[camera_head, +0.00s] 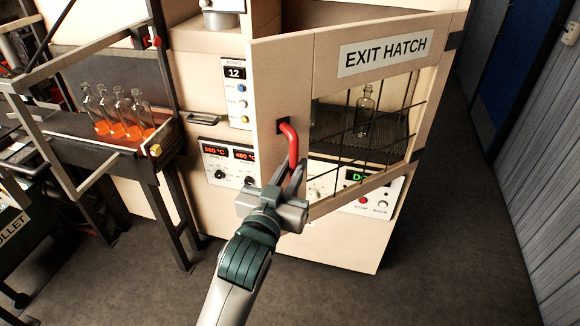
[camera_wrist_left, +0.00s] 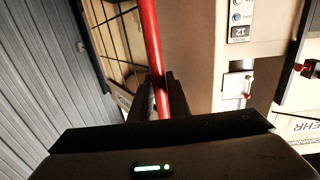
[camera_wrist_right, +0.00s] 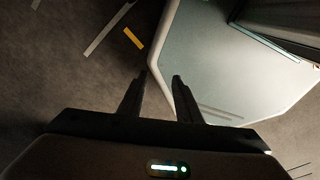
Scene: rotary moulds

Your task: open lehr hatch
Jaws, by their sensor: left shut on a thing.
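The lehr's hatch door (camera_head: 283,70), a cream panel with an "EXIT HATCH" sign and a barred window, stands swung out from the machine, hinged on its right side. Its red handle (camera_head: 290,140) sits near the door's left edge. My left gripper (camera_head: 293,178) is shut on the lower part of the red handle. In the left wrist view the red bar (camera_wrist_left: 152,50) runs between the two fingers. My right gripper (camera_wrist_right: 160,82) shows only in its own wrist view, with its fingers apart and nothing between them.
A clear bottle (camera_head: 365,110) stands on the dark conveyor belt behind the door. Several bottles with glowing orange bases (camera_head: 122,112) stand on a rack at the left. A control panel (camera_head: 237,92) is left of the door. Floor (camera_head: 440,270) is clear at the right.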

